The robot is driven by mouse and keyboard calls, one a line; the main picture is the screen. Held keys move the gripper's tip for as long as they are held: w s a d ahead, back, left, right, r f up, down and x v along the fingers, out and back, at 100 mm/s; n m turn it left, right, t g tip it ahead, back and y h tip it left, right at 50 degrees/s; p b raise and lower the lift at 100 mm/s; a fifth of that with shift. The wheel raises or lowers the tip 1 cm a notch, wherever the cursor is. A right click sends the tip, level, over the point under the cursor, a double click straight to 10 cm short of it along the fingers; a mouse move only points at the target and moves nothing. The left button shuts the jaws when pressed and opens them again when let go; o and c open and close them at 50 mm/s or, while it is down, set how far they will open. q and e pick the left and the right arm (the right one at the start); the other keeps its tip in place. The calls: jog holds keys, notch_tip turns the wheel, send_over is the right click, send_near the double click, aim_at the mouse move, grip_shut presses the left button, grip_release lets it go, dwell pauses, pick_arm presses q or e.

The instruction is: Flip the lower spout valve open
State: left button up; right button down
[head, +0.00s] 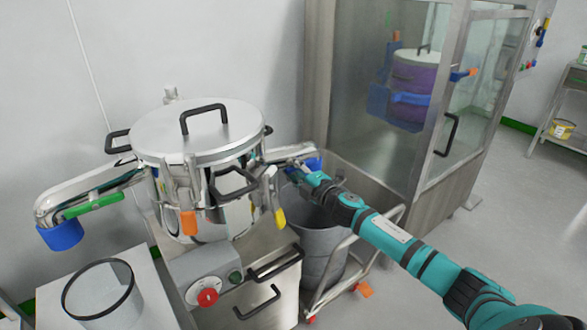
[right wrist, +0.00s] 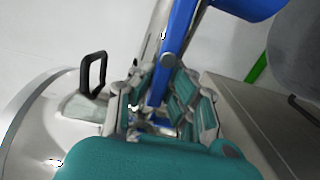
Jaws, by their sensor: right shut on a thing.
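A steel lidded vessel (head: 205,135) has a spout on each side. The left spout (head: 85,190) carries a green lever (head: 93,206) and ends in a blue outlet (head: 62,235). The right spout (head: 290,152) ends in a blue outlet (head: 312,163), partly hidden by my right gripper (head: 296,167). In the right wrist view, my right gripper (right wrist: 160,100) is shut on a long blue lever (right wrist: 180,38), which runs along the spout; a blue outlet (right wrist: 245,6) shows above. I cannot tell which spout is the lower one. My left gripper is out of view.
A grey bin (head: 318,245) in a wheeled frame stands under the right spout. A steel cabinet with glass panels (head: 375,80) stands behind my right arm. A red knob (head: 207,297) is on the control box. Open floor lies at the right.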

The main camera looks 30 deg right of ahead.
jog(key=shift+d+r, duration=0.2)
jog(key=shift+d, duration=0.1)
jog(key=c, duration=1.3)
grip_release()
jog(key=shift+c, duration=0.2)
jog(key=shift+o, duration=0.3)
jog(key=shift+f, duration=0.1)
jog(key=shift+a, duration=0.1)
jog(key=shift+s, duration=0.15)
jog(key=shift+s+f, duration=0.1)
jog(key=shift+s, duration=0.2)
jog(key=s+d, duration=0.1)
jog(key=s, duration=1)
jog(key=shift+s, duration=0.1)
